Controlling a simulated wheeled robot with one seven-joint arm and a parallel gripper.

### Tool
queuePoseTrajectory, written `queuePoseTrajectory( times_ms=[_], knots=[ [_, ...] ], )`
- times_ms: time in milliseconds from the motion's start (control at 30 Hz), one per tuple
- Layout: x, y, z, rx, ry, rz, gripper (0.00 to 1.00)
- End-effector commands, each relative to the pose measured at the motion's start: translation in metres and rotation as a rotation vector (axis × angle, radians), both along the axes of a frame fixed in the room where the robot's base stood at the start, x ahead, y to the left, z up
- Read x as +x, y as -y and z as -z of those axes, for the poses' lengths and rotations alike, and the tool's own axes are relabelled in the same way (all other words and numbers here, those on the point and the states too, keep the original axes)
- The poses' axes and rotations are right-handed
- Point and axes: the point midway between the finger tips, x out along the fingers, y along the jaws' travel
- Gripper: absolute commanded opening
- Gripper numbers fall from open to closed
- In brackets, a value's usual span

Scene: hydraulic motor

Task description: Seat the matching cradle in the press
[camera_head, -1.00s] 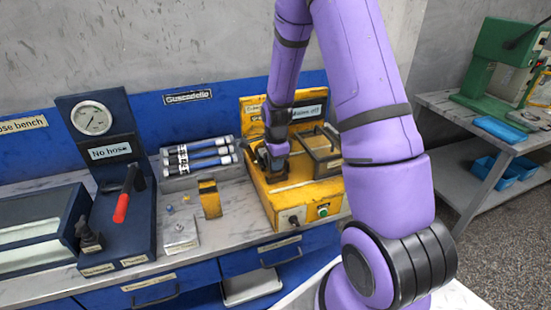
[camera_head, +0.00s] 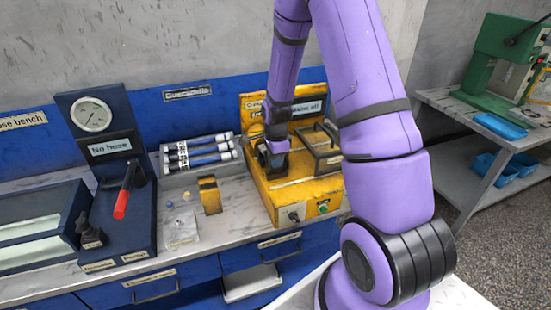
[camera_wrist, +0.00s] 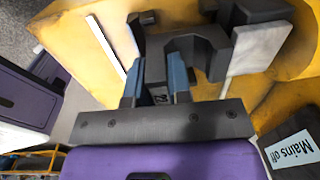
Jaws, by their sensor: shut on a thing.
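The yellow press (camera_head: 264,196) stands on the bench, with a knob and a green button on its front. My gripper (camera_head: 274,160) is low over the left part of its top. In the wrist view my gripper (camera_wrist: 158,80) has its blue-padded fingers closed on a dark grey cradle (camera_wrist: 158,94) that bears a small white mark. A dark notched block (camera_wrist: 198,52) shows just beyond the fingers; I cannot tell whether it is one piece with the held cradle. The fingers and arm hide the cradle's underside and whether it is seated.
A framed guard (camera_head: 325,155) stands right of my gripper on the press. A "Mains off" sign (camera_wrist: 291,149) is close by. A yellow and black block (camera_head: 209,195), a rack of tubes (camera_head: 198,152) and a gauge stand (camera_head: 110,170) are to the left.

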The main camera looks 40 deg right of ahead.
Motion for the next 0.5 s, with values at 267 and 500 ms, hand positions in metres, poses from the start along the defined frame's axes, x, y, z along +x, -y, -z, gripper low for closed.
queuePoseTrajectory(
  times_ms=[267, 500],
  knots=[
    [0.0005, 0.0002, 0.0043, -0.001, 0.002, 0.000, 0.00],
    [0.0004, 0.0002, 0.0083, 0.000, 0.001, 0.000, 0.00]
  ],
)
